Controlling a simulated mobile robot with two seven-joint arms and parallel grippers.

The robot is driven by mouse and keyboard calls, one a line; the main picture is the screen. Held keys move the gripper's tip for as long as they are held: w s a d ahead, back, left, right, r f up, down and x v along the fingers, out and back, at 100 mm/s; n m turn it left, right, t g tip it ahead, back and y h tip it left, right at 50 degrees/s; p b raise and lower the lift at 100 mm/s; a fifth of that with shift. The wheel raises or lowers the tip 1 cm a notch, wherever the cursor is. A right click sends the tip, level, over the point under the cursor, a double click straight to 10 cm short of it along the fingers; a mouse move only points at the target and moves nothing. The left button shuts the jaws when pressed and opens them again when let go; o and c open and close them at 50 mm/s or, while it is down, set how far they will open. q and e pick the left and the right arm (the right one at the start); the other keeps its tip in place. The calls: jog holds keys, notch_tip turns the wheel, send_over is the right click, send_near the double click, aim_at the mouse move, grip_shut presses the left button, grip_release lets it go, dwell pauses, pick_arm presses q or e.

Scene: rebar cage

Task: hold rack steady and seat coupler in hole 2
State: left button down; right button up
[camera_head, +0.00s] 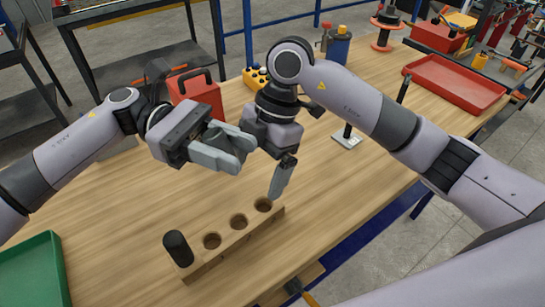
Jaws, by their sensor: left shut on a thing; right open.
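The wooden rack (228,253) lies on the table at the front, running diagonally. A black cylinder (178,249) stands in its left end. Three round holes, the left (212,241), middle (238,222) and right (263,205), look empty. My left gripper (232,153) is above and behind the rack, shut on a grey piece that seems to be the coupler; the fingers mostly hide it. My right gripper (275,192) is open, pointing down by the rack's right end. Only one finger shows clearly, and I cannot tell whether it touches the rack.
A green tray (35,272) is at the front left. A red toolbox (196,92), a yellow block (256,78) and a blue can (338,46) stand at the back. A red tray (455,84) is at the far right. The table between rack and toolbox is clear.

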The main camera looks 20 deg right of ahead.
jog(key=d+f+h, duration=0.1)
jog(key=f, duration=0.2)
jog(key=f+t+h, duration=0.1)
jog(key=f, duration=0.3)
jog(key=d+f+h, duration=0.1)
jog(key=f, duration=0.3)
jog(key=shift+w+d+f+m+t+h, duration=0.1)
jog(key=shift+w+d+m+t+h, duration=0.1)
jog(key=shift+d+m+t+h, duration=0.15)
jog(key=c, duration=1.3)
